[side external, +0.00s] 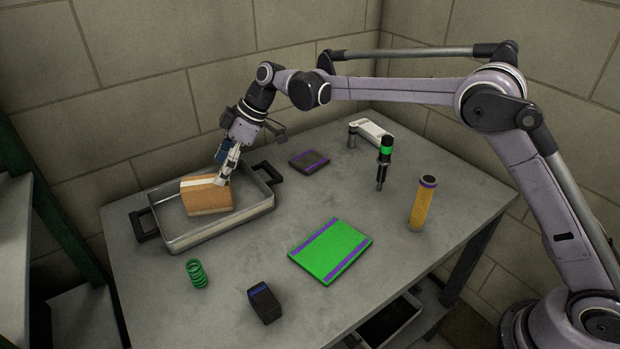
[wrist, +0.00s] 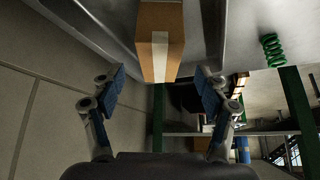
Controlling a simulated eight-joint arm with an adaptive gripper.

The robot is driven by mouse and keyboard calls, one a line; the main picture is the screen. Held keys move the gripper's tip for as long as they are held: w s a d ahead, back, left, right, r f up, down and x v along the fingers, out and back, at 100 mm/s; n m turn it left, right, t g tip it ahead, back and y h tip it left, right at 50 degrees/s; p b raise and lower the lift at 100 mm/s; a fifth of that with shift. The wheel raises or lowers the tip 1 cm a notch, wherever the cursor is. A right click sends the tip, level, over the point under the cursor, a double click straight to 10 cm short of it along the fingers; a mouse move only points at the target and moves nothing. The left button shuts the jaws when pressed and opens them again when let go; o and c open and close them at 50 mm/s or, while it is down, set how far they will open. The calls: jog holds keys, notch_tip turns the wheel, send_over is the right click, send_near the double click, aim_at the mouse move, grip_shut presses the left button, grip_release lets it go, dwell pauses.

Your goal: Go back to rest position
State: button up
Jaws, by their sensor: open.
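My gripper (side external: 229,168) is over the metal tray (side external: 222,233) at the left of the table. A brown cardboard box (side external: 207,196) with a pale tape strip lies inside the tray, and the fingers are close to its upper right part in the side view. In the wrist view my gripper (wrist: 158,98) has its blue-padded fingers spread wide. The box (wrist: 160,22) shows ahead of them at the top, with nothing between the pads. Whether a finger touches the box cannot be told from the side view.
On the table are a green spring (side external: 196,274), a dark block (side external: 264,303), a green book (side external: 330,251), a dark purple-edged case (side external: 309,160), a yellow cylinder (side external: 423,203), a green-black tool (side external: 384,162) and a white-handled part (side external: 370,131). Walls stand close behind.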

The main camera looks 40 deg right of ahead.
aim_at(207, 181)
jog(key=x, duration=0.8)
jog(key=shift+w+a+f, duration=0.1)
jog(key=shift+a+f, duration=0.05)
jog(key=shift+f, duration=0.15)
jog(key=shift+r, duration=1.25)
jog(key=shift+f, duration=0.1)
